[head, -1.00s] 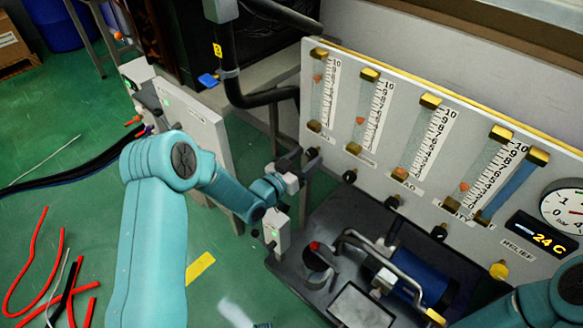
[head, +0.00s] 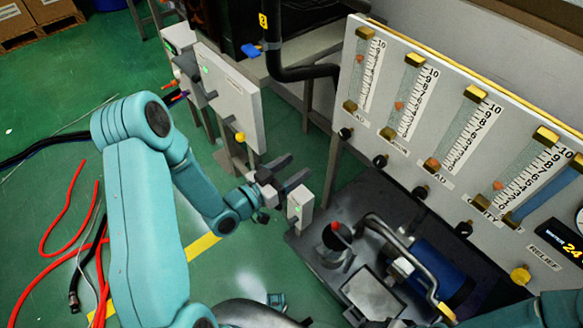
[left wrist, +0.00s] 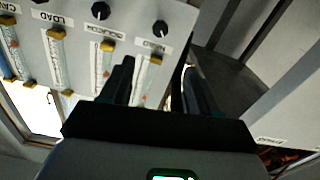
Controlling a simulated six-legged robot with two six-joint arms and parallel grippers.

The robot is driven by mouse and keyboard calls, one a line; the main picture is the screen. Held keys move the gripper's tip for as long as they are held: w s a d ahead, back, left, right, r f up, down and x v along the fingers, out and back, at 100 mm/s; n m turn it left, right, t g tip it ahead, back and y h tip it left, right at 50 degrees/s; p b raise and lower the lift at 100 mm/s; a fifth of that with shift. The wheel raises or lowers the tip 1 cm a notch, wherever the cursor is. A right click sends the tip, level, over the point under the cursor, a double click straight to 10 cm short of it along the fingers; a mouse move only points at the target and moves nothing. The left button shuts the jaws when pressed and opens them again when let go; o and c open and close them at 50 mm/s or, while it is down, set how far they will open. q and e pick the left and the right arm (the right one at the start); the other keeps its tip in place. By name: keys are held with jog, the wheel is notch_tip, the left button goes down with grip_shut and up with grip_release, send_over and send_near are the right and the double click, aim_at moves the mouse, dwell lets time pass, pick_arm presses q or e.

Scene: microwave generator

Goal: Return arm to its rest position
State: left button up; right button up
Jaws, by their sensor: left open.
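My left arm (head: 140,200) comes in from the left in the head view, teal and bent at its elbow. My left gripper (head: 290,171) is open and empty, just left of the flowmeter panel and above the floor. In the left wrist view, the open fingers (left wrist: 160,85) show dark, with nothing between them that I can see held. The panel (left wrist: 125,20) lies beyond them, with knobs and gauge tubes. Part of my right arm (head: 550,312) shows at the lower right of the head view; its gripper is not in view.
The flowmeter panel (head: 395,165) stands to the right, above a dark bench with a blue cylinder (head: 440,268) and bent pipes. A grey box (head: 230,92) stands behind my left gripper. Red hoses (head: 75,232) lie on the green floor at left.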

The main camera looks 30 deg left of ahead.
dwell(0.3)
pick_arm(q)
jog(key=s+d+f+g+h, duration=0.1)
jog(key=d+f+g, duration=0.4)
jog(key=d, duration=0.7)
jog(key=s+f+n+g+y, duration=0.35)
jog(key=s+f+g, duration=0.75)
jog(key=s+f, duration=0.5)
notch_tip(320, 180, up, 20)
jog(key=s+n+p, duration=0.1)
jog(key=s+p, duration=0.1)
jog(key=p, duration=1.6)
jog(key=shift+s+d+g+p, duration=0.3)
jog(key=shift+s+d, duration=0.05)
jog(key=shift+d, duration=0.1)
